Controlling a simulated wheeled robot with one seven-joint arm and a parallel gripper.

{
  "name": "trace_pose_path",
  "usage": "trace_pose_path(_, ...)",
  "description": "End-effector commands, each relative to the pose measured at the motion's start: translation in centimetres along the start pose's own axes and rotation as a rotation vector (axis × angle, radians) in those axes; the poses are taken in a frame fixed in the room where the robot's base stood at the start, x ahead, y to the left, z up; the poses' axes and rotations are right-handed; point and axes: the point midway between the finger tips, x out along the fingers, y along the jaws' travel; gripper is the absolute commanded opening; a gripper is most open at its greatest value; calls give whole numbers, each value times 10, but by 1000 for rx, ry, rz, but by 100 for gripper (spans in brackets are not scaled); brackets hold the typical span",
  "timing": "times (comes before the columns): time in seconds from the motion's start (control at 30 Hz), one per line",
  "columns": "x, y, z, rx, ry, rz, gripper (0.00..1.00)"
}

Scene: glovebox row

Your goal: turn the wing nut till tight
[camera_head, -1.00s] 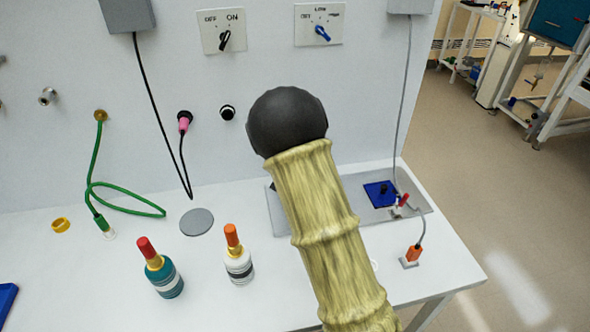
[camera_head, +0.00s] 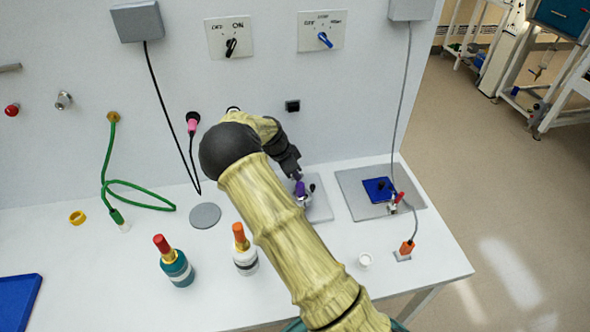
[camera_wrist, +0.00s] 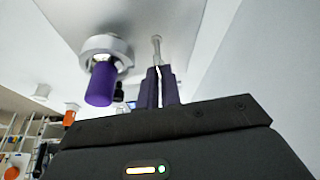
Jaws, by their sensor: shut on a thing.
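My gripper (camera_head: 296,174) reaches down from my arm to a grey plate (camera_head: 321,207) on the bench. In the wrist view its two dark fingers (camera_wrist: 158,72) are close together on a thin pale grey piece, which I take for the wing nut (camera_wrist: 157,46). Its wings cannot be made out. A purple handle (camera_wrist: 101,84) with a pale round base stands beside the fingers, apart from them. This purple handle also shows in the head view (camera_head: 299,188), just below the gripper. My arm hides part of the plate.
A second grey plate with a blue block (camera_head: 378,190) and a red-handled clamp (camera_head: 397,200) lies to the right. Two bottles (camera_head: 174,262) (camera_head: 244,252) stand left of my arm. The panel wall rises behind.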

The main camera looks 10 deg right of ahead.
Motion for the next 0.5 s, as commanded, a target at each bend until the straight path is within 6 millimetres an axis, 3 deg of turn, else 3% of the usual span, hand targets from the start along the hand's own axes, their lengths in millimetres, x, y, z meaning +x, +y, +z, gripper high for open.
trace_pose_path(0.5,0,-3,1,201,-3,81,0)
